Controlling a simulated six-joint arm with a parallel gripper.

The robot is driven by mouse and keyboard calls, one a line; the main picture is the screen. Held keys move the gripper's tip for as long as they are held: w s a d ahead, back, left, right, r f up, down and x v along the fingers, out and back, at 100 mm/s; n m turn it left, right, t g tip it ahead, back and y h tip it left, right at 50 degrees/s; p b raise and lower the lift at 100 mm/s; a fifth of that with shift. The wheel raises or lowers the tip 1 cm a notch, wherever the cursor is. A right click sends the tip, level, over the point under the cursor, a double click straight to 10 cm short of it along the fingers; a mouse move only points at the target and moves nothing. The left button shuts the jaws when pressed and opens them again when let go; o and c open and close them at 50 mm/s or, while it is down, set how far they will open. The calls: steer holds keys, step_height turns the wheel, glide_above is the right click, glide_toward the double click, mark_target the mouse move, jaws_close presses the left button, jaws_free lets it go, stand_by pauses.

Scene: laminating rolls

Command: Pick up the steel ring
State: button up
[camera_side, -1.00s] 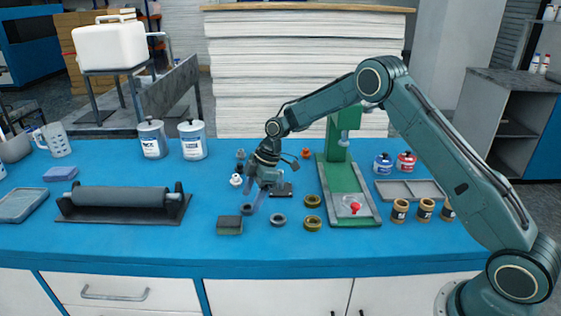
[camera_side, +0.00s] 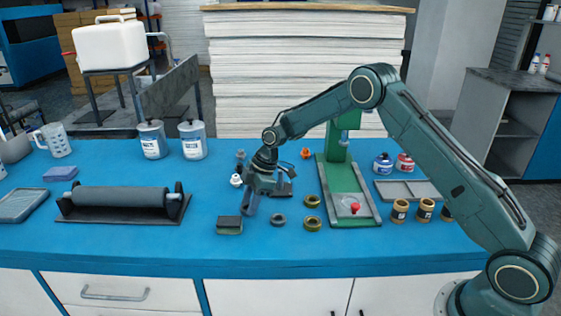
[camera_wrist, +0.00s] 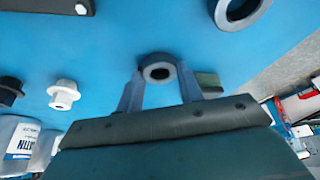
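A grey ring (camera_wrist: 158,68) lies between the two fingertips of my gripper (camera_wrist: 160,74) in the wrist view. The fingers stand on either side of it, and I cannot tell whether they touch it. In the side view my gripper (camera_side: 250,206) points down close to the table, just beside a dark block, and hides this ring. A second grey ring (camera_side: 278,219) lies flat on the blue table to its right; a grey ring also shows at the top right of the wrist view (camera_wrist: 240,10).
The dark block (camera_side: 229,225) stands close left of my gripper. The roller (camera_side: 120,196) is at left. The blue table front (camera_side: 270,250) is clear.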

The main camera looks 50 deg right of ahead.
steer(key=shift+c, duration=0.7)
steer(key=shift+r, duration=0.2)
step_height(320, 180, up, 20)
steer(key=shift+f, duration=0.15)
stand_by(0.5)
steer(key=d+f+m, duration=0.2)
steer(key=d, duration=0.2)
steer(key=d+f+m+t, duration=0.1)
steer(key=d+f+m, duration=0.1)
steer(key=d, duration=0.2)
steer(key=d+f+m+t+h, duration=0.1)
steer(key=d+f+m, duration=0.1)
steer(key=d, duration=0.3)
steer(key=shift+s+d, duration=0.1)
steer(key=shift+f, duration=0.2)
steer(key=shift+f, duration=2.6)
steer(key=shift+f, duration=1.6)
